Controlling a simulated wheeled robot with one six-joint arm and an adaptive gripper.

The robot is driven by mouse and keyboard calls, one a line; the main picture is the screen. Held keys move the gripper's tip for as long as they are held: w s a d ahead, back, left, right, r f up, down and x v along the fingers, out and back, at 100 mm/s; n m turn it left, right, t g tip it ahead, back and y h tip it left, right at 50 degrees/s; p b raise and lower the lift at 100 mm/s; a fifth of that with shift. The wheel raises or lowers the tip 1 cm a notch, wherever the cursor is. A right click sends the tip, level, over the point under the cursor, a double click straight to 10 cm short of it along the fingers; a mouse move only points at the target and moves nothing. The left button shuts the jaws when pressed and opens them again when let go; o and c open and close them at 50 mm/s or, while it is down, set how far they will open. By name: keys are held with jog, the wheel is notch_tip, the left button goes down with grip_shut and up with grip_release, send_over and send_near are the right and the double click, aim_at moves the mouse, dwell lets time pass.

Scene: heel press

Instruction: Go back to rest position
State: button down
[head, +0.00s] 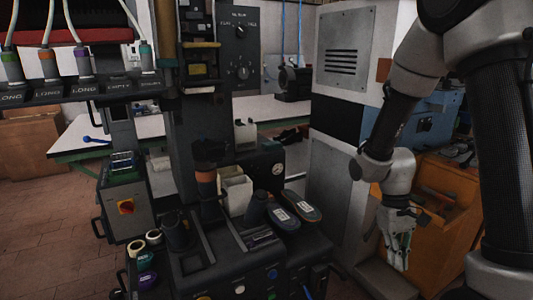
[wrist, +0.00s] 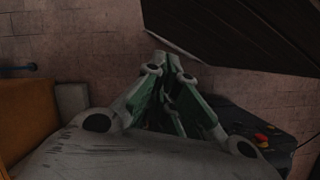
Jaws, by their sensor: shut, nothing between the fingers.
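My gripper (head: 398,258) hangs at the right side of the head view, pointing down, to the right of the heel press. In the wrist view my gripper (wrist: 172,125) shows its green-lined fingers closed together with nothing between them. The heel press (head: 200,262) stands in the middle of the head view, with dark posts on its deck and coloured buttons along its front. Two shoe-shaped pieces with white labels (head: 282,214) (head: 302,207) lie on its right side. My gripper is apart from the press and touches nothing that I can see.
A grey cabinet (head: 335,180) stands between the press and my arm. An orange-brown wooden bench (head: 445,190) stands behind my arm at the right. A control box with a red switch (head: 126,207) is left of the press. Brick-tiled floor (head: 45,220) is open at the left.

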jog(key=s+d+r+m+t, duration=0.1)
jog(key=s+r+t, duration=0.3)
jog(key=r, duration=0.8)
jog(key=s+d+r+m+t+y, duration=0.1)
jog(key=s+r+t, duration=0.3)
jog(key=r, duration=0.8)
jog(key=shift+s+d+r, duration=0.25)
jog(key=shift+s+d, duration=0.4)
